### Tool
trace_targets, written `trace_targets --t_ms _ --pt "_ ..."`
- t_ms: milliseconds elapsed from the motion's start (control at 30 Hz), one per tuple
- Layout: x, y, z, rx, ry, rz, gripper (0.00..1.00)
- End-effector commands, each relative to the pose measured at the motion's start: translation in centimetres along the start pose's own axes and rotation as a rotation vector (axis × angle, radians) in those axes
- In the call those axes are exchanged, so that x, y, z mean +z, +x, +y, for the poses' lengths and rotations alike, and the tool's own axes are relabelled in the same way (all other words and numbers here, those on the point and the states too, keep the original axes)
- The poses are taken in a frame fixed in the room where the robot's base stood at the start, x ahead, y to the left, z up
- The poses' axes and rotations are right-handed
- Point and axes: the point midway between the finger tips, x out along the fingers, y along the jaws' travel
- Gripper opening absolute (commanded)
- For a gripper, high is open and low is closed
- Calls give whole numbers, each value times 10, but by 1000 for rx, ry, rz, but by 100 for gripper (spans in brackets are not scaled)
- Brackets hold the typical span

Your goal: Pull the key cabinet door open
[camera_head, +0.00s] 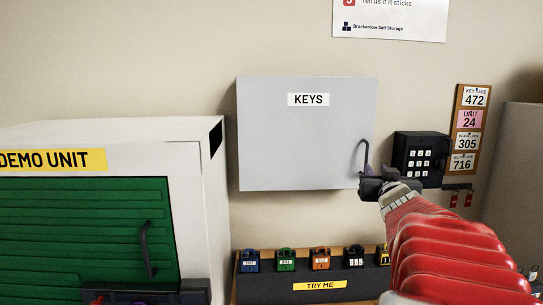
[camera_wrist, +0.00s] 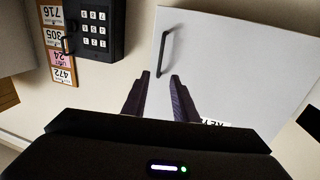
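The key cabinet (camera_head: 300,140) is a pale grey box on the wall, marked KEYS, and its door looks shut. Its dark bar handle (camera_head: 365,155) is at the door's lower right. In the wrist view the door (camera_wrist: 240,60) appears upside down, with the handle (camera_wrist: 165,47) beyond my fingertips. My gripper (camera_head: 370,184) is at the handle's lower end in the head view.
A black keypad box (camera_head: 421,157) is on the wall right of the cabinet, beside a board of number tags (camera_head: 468,130). A white demo unit with a green shutter (camera_head: 80,230) stands at left. Several coloured padlocks (camera_head: 320,258) sit on a stand below the cabinet.

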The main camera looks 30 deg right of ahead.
Motion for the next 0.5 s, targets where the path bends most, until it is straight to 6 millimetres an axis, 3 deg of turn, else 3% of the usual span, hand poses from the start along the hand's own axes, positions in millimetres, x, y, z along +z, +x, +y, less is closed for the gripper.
trace_targets --t_ms 500 --pt "1 59 1 1 1 -1 26"
